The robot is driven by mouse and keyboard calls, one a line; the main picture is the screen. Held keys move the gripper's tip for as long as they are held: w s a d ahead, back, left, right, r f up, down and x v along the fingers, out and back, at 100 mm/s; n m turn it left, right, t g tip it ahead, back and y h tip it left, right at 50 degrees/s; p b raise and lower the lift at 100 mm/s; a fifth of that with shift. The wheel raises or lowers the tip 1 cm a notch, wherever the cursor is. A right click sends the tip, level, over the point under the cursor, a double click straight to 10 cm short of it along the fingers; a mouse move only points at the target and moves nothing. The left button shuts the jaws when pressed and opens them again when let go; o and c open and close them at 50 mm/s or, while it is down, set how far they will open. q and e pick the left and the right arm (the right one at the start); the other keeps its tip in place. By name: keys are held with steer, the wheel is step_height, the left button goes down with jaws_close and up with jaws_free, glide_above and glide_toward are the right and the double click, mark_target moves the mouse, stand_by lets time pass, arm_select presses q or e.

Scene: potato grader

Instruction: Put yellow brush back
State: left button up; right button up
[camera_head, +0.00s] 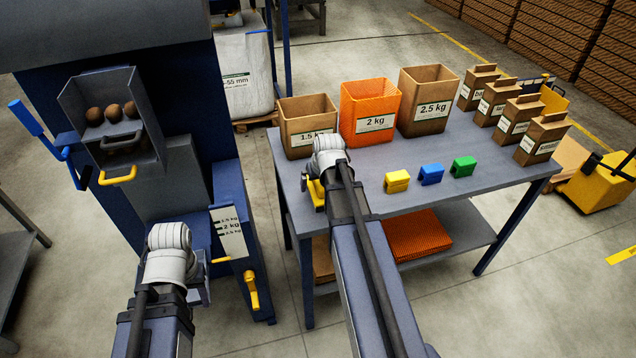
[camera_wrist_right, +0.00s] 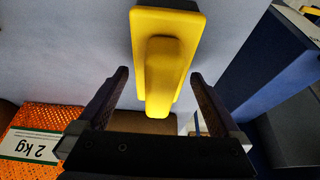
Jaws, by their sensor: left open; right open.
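The yellow brush (camera_wrist_right: 163,60) is in the right wrist view, on the grey-blue table surface, with its handle pointing toward my right gripper (camera_wrist_right: 158,85). The handle's end lies between the two spread fingers, with a gap on each side. In the head view the brush (camera_head: 317,194) shows only in part at the table's left end, mostly hidden by my right gripper (camera_head: 308,182). My right gripper is open and empty. My left gripper (camera_head: 202,290) is open, low in front of the blue machine, mostly hidden behind its own wrist.
The table (camera_head: 450,150) bears a 1.5 kg box (camera_head: 305,110), an orange 2 kg crate (camera_head: 368,95), a 2.5 kg box (camera_head: 425,85), small yellow (camera_head: 397,181), blue (camera_head: 431,175) and green (camera_head: 464,166) blocks, and several paper bags (camera_head: 510,115). The blue machine (camera_head: 180,180) stands left.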

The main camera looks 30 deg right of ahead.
steer(key=p+v, duration=0.9)
steer(key=v, duration=0.2)
steer(key=shift+s, duration=0.1)
steer(key=shift+f, duration=0.1)
steer(key=shift+a, duration=0.15)
steer(key=s+a+n+g, duration=0.2)
steer(key=s+a, duration=0.4)
steer(key=a, duration=0.8)
steer(key=s+a+f+n+g, duration=0.1)
steer(key=s+a+n, duration=0.3)
steer(key=a, duration=1.1)
steer(key=s+g, duration=0.1)
steer(key=s, duration=0.2)
steer(key=shift+a+f+n+g, duration=0.25)
steer(key=shift+n+g, duration=0.05)
